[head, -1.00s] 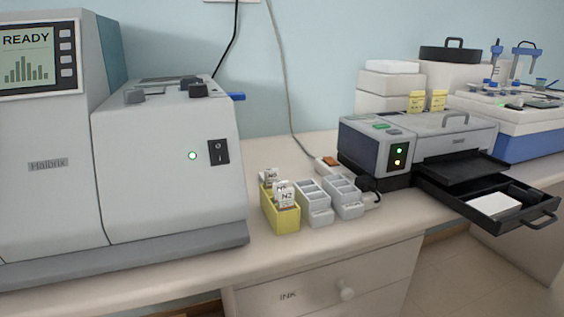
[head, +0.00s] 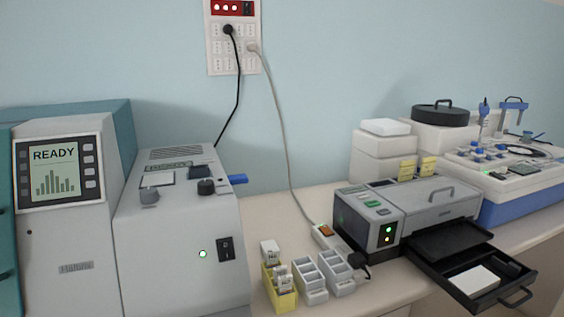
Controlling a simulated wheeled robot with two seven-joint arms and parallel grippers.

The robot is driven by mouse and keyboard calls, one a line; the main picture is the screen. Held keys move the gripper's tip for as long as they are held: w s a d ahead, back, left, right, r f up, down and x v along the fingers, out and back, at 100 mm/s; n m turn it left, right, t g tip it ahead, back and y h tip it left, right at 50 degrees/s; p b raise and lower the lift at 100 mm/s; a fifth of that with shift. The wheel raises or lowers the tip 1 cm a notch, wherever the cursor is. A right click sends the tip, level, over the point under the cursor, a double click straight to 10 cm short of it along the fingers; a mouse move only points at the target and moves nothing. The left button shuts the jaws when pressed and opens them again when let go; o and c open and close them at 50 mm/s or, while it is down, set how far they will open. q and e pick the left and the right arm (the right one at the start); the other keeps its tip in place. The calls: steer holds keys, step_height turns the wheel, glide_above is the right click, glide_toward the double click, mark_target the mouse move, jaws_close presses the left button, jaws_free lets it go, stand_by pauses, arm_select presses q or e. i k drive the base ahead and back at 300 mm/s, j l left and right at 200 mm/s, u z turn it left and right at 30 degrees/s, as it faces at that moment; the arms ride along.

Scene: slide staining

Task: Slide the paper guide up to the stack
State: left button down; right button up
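The printer (head: 435,200) stands on the bench right of centre, with a green and an orange light on its front. Its black paper tray (head: 452,283) is pulled out at the front. A white paper stack (head: 474,281) lies in the tray. A dark block (head: 509,270), which may be the paper guide, sits in the tray to the right of the stack; a dark gap seems to lie between them, but it is small here. Neither of my grippers is in view.
A large grey machine (head: 160,255) reading READY stands at left. A yellow rack (head: 282,298) and grey racks (head: 311,283) stand before the printer's left side. A power strip (head: 325,236) lies behind them. White boxes (head: 382,160) and a blue-based station (head: 520,205) stand behind and right.

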mark_target(511, 269)
steer(key=z, duration=1.4)
